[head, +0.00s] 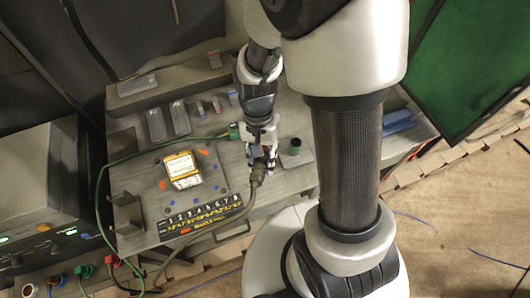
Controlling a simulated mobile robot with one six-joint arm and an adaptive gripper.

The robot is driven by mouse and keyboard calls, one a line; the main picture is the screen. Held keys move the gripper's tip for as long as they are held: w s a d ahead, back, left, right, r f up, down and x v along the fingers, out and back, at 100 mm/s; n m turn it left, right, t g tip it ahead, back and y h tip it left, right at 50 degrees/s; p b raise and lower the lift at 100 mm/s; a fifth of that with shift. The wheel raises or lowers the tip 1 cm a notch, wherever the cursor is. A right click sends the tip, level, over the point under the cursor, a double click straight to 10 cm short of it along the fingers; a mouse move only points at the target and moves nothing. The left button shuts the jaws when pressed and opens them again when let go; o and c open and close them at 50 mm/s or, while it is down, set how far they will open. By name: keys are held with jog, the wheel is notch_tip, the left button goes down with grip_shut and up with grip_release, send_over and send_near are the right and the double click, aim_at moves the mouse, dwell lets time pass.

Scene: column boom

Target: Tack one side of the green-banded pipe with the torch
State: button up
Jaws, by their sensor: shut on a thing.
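My gripper (261,153) is over the right part of the grey bench, pointing down. It is shut on the torch (258,173), whose dark cable runs down and left. The torch's tip is hidden or too small to tell. The green-banded pipe (295,146) is a short dark upright piece with a green rim, just right of my gripper, on a light grey plate (299,161). A small gap shows between gripper and pipe. I cannot tell whether the torch touches the pipe.
A green clamp (234,131) with a green cable lies left of my gripper. A board (170,190) with yellow cards and a numbered strip (200,217) fills the bench's left. Grey blocks (179,117) stand behind. A power unit (50,240) with cables is at lower left. A green screen (470,60) hangs right.

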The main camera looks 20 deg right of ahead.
jog(key=shift+s+r+m, duration=0.35)
jog(key=shift+s+m, duration=0.05)
jog(key=shift+s, duration=0.2)
jog(key=shift+s+a+f, duration=0.1)
jog(key=shift+s, duration=0.1)
jog(key=shift+s+f, duration=0.1)
jog(key=shift+f, duration=0.1)
jog(key=shift+w+d+f+b, duration=0.15)
jog(key=shift+d+f+b, duration=0.15)
jog(key=shift+f+b, duration=0.5)
jog(key=shift+w+d+f+b, duration=0.15)
jog(key=shift+d+f+b, duration=0.1)
jog(key=shift+f+b, duration=0.55)
jog(key=shift+w+d+f+b, duration=0.15)
jog(key=shift+d+f+b, duration=0.15)
jog(key=shift+f+b, duration=0.5)
jog(key=shift+f, duration=0.25)
jog(key=shift+d+f, duration=0.15)
jog(key=shift+f, duration=0.3)
jog(key=shift+r, duration=0.1)
